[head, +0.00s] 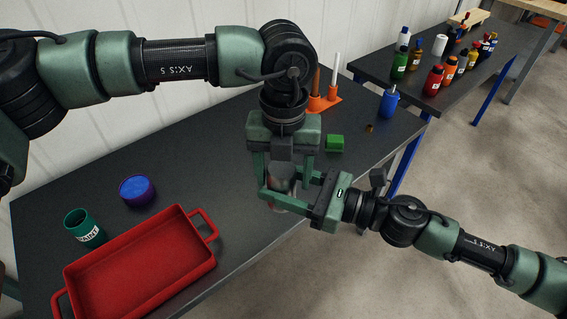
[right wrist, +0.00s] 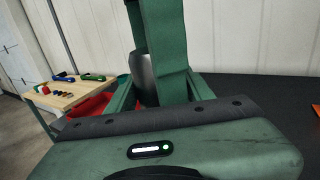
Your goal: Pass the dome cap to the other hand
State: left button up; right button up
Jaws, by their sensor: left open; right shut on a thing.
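The dome cap (head: 283,178) is a grey, metallic-looking piece held above the front edge of the dark table. It is partly hidden by the fingers. In the right wrist view the grey cap (right wrist: 142,72) shows between green fingers. My right gripper (head: 276,191) comes in from the right and is shut on the cap. My left gripper (head: 284,177) points down from above, open, with its fingers on either side of the cap. I cannot tell whether they touch it.
A red tray (head: 210,262), a teal cup (head: 82,226) and a blue round container (head: 137,190) stand at left. A green block (head: 335,142), an orange holder (head: 322,103) and a blue bottle (head: 389,101) are behind the grippers. Several bottles stand on a farther table (head: 480,85).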

pick_arm(q)
jog(key=c, duration=1.2)
jog(key=shift+c, duration=0.2)
pick_arm(e)
jog(key=o, duration=1.6)
jog(key=shift+c, duration=0.2)
jog(key=shift+d, duration=0.1)
